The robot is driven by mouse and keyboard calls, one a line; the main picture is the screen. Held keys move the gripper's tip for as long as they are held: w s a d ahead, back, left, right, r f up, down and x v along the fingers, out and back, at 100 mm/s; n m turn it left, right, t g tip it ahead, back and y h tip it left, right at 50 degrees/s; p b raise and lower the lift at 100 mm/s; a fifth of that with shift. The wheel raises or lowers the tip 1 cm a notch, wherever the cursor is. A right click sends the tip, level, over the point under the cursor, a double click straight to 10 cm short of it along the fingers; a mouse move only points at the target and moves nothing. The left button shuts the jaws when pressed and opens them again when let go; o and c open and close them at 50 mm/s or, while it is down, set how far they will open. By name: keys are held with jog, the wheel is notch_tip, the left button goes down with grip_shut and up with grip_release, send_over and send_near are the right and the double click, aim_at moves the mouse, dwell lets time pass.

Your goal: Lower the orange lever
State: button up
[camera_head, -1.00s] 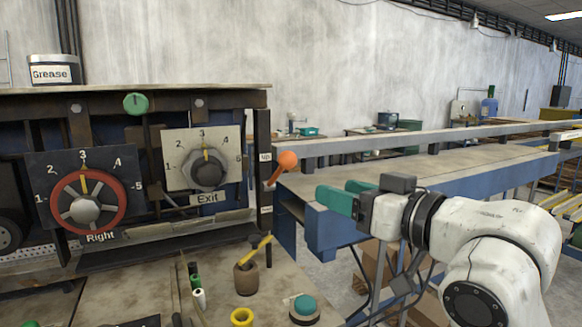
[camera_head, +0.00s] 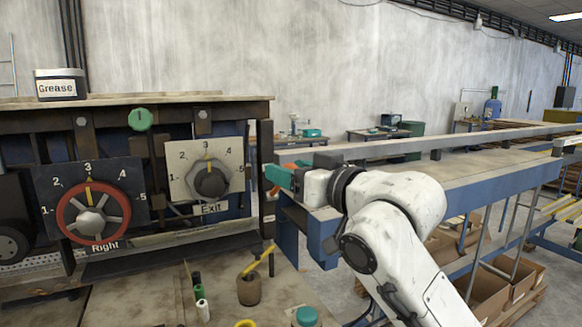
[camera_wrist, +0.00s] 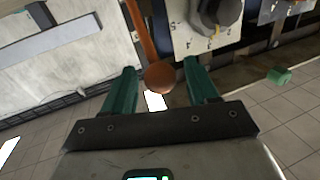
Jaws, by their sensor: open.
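The orange lever (camera_wrist: 160,76) shows in the wrist view with its round knob between the two green fingers of my gripper (camera_wrist: 164,88). The fingers are open, with a gap on each side of the knob. The lever's shaft runs up and to the left from the knob. In the head view, my gripper (camera_head: 277,177) is at the right end of the machine panel.
The Exit dial (camera_head: 210,182) and the red-rimmed Right dial (camera_head: 91,212) are on the panel to the left. A long conveyor table (camera_head: 420,182) extends right.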

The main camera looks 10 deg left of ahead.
jog(key=shift+w+a, duration=0.1)
jog(key=shift+a, duration=0.1)
grip_shut()
dwell(0.5)
